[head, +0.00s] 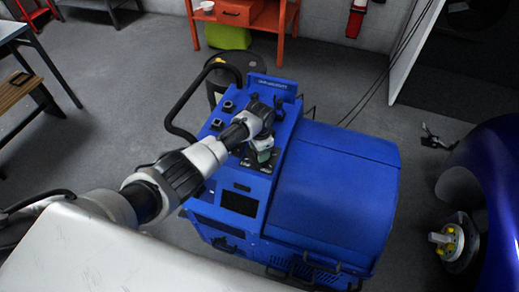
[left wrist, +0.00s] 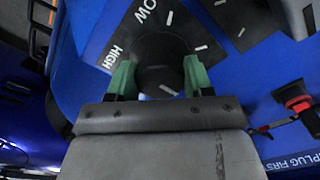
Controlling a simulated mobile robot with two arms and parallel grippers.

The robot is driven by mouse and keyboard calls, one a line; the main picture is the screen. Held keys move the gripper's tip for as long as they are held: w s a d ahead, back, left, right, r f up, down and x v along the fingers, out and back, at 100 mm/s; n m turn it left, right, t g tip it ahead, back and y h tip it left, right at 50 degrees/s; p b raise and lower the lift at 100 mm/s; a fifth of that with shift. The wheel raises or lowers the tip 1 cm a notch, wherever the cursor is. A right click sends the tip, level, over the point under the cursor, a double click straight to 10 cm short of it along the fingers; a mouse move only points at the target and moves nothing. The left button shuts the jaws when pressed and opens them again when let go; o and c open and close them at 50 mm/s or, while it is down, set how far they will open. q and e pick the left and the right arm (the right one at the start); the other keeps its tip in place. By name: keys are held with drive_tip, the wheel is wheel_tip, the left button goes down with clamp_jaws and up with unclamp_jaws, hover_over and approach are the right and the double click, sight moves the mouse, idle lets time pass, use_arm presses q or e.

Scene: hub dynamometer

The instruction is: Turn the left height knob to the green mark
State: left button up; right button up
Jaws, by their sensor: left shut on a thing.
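The height knob (left wrist: 160,62) is a dark round knob on a dark dial plate of the blue machine, in the left wrist view. The plate carries the words HIGH and LOW and several short white marks. My left gripper (left wrist: 158,82) is shut on the knob, with one green finger on each side of it. In the head view my left gripper (head: 262,153) is over the machine's top panel and mostly hides the knob. I cannot make out a green mark on the dial. My right gripper is not in view.
The blue machine (head: 335,190) has a black side handle (head: 174,110). A red switch (left wrist: 297,102) is at the right in the left wrist view. A wheel hub (head: 455,242) and blue car body stand at the right. An orange workbench (head: 270,18) is at the back.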

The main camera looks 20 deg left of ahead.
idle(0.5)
use_arm(q)
drive_tip(key=o, duration=0.9)
drive_tip(key=shift+o, duration=0.2)
drive_tip(key=shift+r, duration=0.1)
wheel_tip(320, 180, up, 11)
drive_tip(key=shift+f, duration=0.2)
